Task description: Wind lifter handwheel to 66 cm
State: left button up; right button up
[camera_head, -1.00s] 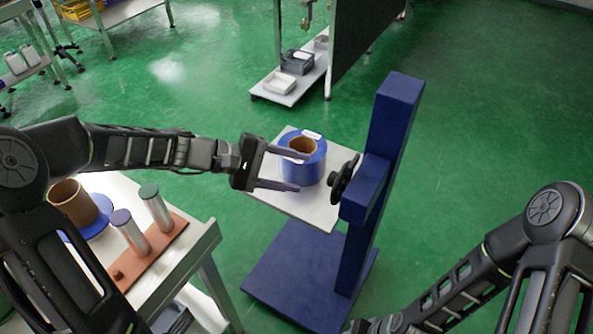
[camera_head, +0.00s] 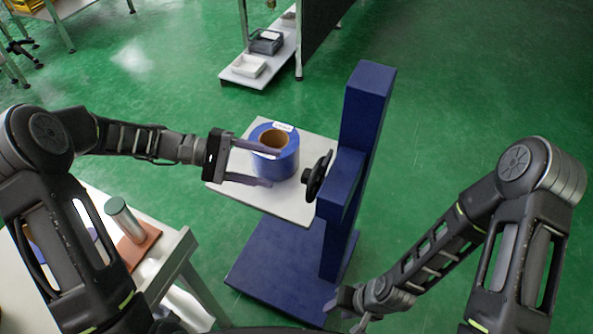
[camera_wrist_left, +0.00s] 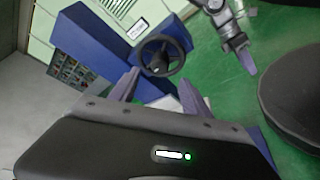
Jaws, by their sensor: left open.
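The blue lifter (camera_head: 362,115) stands on the floor with a pale platform (camera_head: 225,192) on its left. Its black handwheel (camera_head: 318,176) is on the column's side facing my left gripper and also shows in the left wrist view (camera_wrist_left: 163,55). My left gripper (camera_head: 274,167) is open and empty. Its fingers point at the wheel, with the tips short of it. A blue roll with a brown core (camera_head: 275,150) sits on the platform, and the fingers overlap it in the head view. My right gripper (camera_head: 347,308) is low by the lifter's base; its jaws are unclear. The height reading is not legible.
A table (camera_head: 180,255) at the lower left holds a brown base (camera_head: 143,247) with a grey green-topped cylinder (camera_head: 122,218). A rack with a grey bin (camera_head: 266,42) and a white bin (camera_head: 249,66) is behind. Green floor right of the lifter is clear.

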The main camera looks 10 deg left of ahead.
aim_at(302, 175)
pick_arm(q)
jog(key=p+x, duration=0.1)
jog(key=x, duration=0.6)
jog(key=shift+d, duration=0.25)
jog(key=shift+c, duration=0.4)
grip_shut()
